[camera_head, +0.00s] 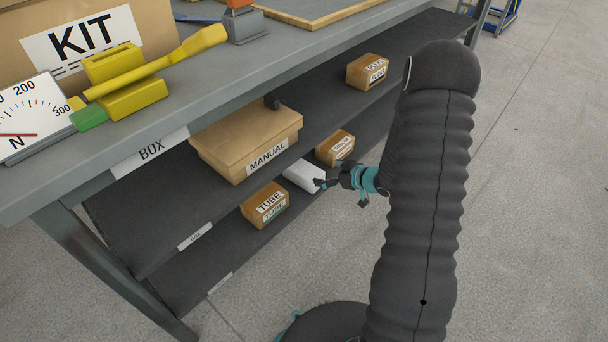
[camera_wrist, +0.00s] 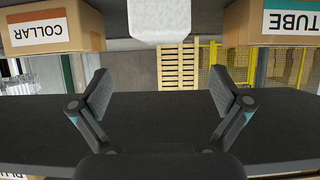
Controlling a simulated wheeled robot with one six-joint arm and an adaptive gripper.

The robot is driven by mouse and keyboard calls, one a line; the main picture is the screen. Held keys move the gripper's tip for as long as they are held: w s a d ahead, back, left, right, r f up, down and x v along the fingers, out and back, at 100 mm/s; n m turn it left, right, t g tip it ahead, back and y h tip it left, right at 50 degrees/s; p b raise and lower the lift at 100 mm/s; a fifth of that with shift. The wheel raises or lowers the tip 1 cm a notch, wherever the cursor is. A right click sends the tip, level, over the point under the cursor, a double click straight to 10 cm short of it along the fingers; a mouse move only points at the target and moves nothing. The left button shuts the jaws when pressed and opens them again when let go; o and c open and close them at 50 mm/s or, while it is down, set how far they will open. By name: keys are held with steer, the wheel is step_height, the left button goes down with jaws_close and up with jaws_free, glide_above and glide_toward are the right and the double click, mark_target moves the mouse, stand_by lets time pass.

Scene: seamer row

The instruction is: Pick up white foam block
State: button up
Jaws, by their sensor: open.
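The white foam block (camera_head: 303,175) lies on the lower shelf of the bench in the head view, between two cardboard boxes. Its right end is partly hidden by my gripper (camera_head: 326,180), which is just to its right at the shelf's front edge. In the wrist view the block (camera_wrist: 159,20) shows at the top centre, cut by the picture edge. My gripper (camera_wrist: 160,82) has its two fingers spread wide there, with nothing between them. The block appears beyond the fingertips, midway between them sideways.
A TUBE box (camera_head: 265,205) and another small box (camera_head: 335,147) flank the block; the wrist view shows a COLLAR box (camera_wrist: 45,27) and the TUBE box (camera_wrist: 275,22). A MANUAL box (camera_head: 245,145) sits on the shelf above. The grey bench top (camera_head: 225,75) overhangs. Open floor lies right.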

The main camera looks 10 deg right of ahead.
mark_target(306, 170)
steer(key=x, duration=0.5)
steer(key=shift+w+a+f+b, duration=0.15)
steer(key=shift+w+f+b, duration=0.1)
steer(key=shift+b, duration=0.05)
steer(key=shift+a+b+x, duration=0.2)
steer(key=shift+b+x, duration=0.15)
steer(key=shift+x, duration=2.55)
steer(key=shift+s+r, duration=0.1)
steer(key=shift+r, duration=0.05)
steer(key=c, duration=1)
